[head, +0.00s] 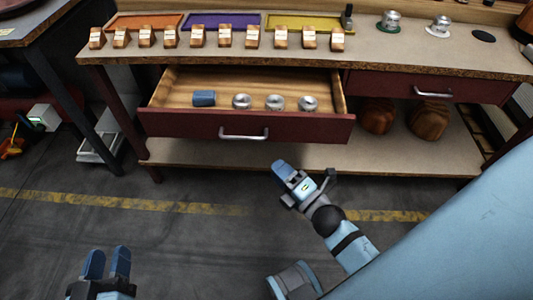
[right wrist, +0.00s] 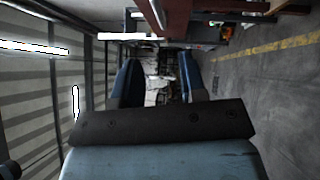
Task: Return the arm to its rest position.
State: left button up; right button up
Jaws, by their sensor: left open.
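My left gripper (head: 107,254) is at the lower left of the head view, over the floor, with its two blue fingers apart and nothing between them. My right gripper (head: 284,171) is in front of the bench, below the open drawer and apart from it. The right wrist view shows its two blue fingers well apart, with an empty gap between them (right wrist: 158,72). Part of my right arm fills the right side of the head view.
The red-fronted drawer (head: 190,124) stands open, holding a blue cylinder (head: 204,98) and several metal pieces (head: 275,102). Wooden blocks (head: 225,37) and coloured trays line the bench top (head: 400,55). Two brown rounded objects (head: 428,119) sit on the lower shelf. The floor in front is clear.

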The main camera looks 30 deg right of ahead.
pick_arm(q)
jog(key=shift+d+r, duration=0.2)
jog(key=shift+r, duration=0.05)
pick_arm(e)
jog(key=shift+s+d, duration=0.15)
jog(key=shift+s, duration=0.45)
pick_arm(q)
jog(key=shift+a+f, duration=0.1)
jog(key=shift+f, duration=0.1)
